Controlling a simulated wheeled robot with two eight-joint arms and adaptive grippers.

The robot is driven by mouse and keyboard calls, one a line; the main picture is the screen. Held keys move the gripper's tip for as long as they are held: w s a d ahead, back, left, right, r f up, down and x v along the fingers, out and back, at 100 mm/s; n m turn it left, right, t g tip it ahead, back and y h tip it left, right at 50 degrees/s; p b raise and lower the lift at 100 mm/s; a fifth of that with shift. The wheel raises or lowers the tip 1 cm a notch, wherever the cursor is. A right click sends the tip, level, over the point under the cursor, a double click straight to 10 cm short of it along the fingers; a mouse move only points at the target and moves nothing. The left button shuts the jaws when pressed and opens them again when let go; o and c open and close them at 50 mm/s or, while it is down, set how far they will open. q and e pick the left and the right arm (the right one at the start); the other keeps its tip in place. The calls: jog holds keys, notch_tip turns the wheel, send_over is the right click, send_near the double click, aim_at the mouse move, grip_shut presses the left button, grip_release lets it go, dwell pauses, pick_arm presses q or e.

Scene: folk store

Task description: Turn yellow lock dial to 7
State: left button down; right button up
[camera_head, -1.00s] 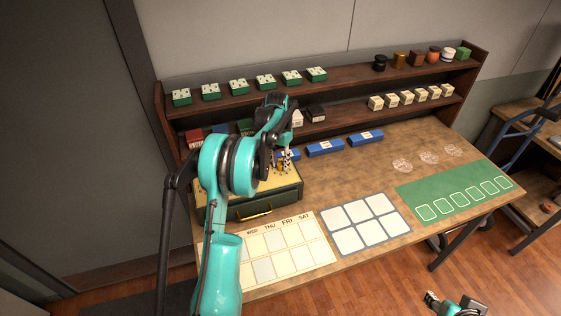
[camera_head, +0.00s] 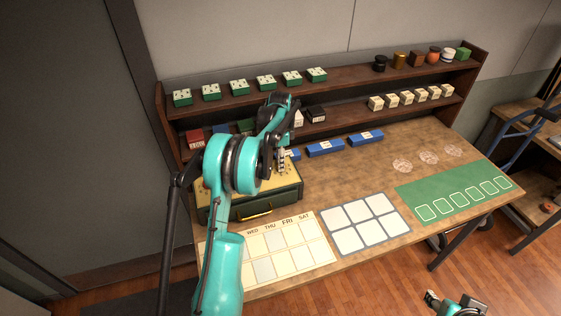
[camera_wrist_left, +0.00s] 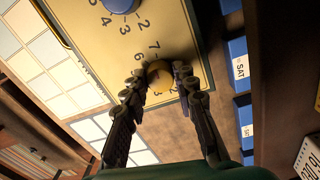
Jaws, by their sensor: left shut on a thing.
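The yellow lock dial (camera_wrist_left: 160,76) sits near the edge of the yellow top panel (camera_wrist_left: 95,62) of a green box (camera_head: 290,198). My left gripper (camera_wrist_left: 166,70) is shut on the dial, with a finger on each side of it. In the head view my left gripper (camera_head: 281,160) points down at the panel's right part, and the dial is hard to make out there. In the wrist view a printed 7 and 6 show beside the dial; its pointer is not clear. My right gripper (camera_head: 455,303) shows at the bottom right, its fingers too small to read.
A blue dial (camera_wrist_left: 120,4) sits on the same panel. A day calendar mat (camera_head: 290,250) and a grey card mat (camera_head: 365,223) lie in front.

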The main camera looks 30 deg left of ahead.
pick_arm(q)
jog(key=shift+m, duration=1)
jog(key=c, duration=1.2)
grip_release()
jog(key=r, duration=1.2)
jog(key=shift+w+a, duration=0.15)
jog(key=shift+w, duration=0.1)
